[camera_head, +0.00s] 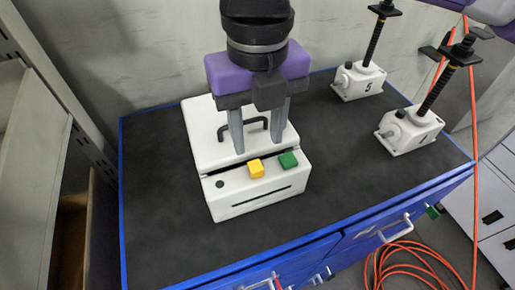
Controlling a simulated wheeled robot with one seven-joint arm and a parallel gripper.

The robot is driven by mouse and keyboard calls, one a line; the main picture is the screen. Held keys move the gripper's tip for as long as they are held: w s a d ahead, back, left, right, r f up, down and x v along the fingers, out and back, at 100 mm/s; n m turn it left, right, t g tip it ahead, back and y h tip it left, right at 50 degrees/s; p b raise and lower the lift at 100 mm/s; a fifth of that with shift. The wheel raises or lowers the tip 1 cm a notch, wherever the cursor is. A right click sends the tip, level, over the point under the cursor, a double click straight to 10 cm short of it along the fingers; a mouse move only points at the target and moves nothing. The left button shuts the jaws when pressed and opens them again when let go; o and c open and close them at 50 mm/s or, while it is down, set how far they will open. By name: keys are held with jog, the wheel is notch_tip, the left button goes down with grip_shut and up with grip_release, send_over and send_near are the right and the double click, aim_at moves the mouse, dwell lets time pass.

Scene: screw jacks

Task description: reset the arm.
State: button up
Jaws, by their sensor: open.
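My gripper (257,147) hangs from the top of the view, with a purple body and two grey fingers. The fingers are apart, pointing down, with nothing seen between them except the view of the box behind. They show over the white box (225,203), in front of its dark handle (257,124). How far the fingertips are from the box is hard to tell. On the box's front part are a yellow button (256,168) and a green button (288,160).
The box stands on a dark bench top (155,205) with blue edges. Two white screw jacks, one at the back (358,82) and one at the right (408,131), stand on it. An orange cable (474,130) hangs at the right. The bench's left part is clear.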

jog(key=shift+r, duration=0.5)
